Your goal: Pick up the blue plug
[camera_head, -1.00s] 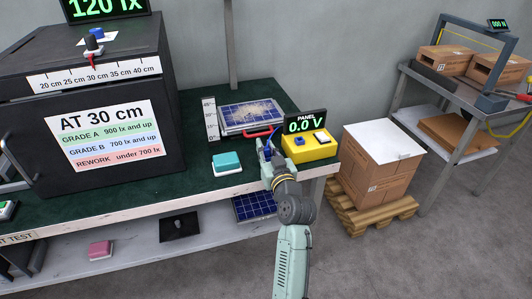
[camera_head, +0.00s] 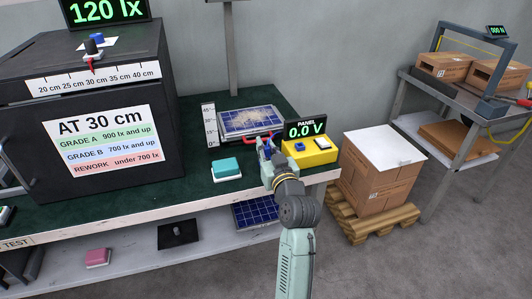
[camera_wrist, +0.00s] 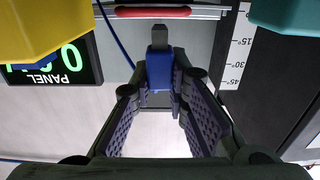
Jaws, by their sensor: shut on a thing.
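The blue plug (camera_wrist: 160,70) is between my fingertips in the wrist view, with a dark grey end pointing away from my gripper. A thin blue cable (camera_wrist: 113,35) runs near it, to its left. My gripper (camera_wrist: 160,92) is shut on the plug. In the head view my gripper (camera_head: 267,150) is above the bench beside the yellow meter box (camera_head: 312,155); the plug is small there and mostly covered by the fingers.
A solar panel (camera_head: 252,121) with a red handle (camera_head: 260,137) lies tilted behind my gripper, beside an angle scale (camera_head: 210,125). A teal block (camera_head: 226,167) is to the left. The panel display (camera_head: 305,130) reads 0.0 V. A large black test box (camera_head: 95,130) stands farther left.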

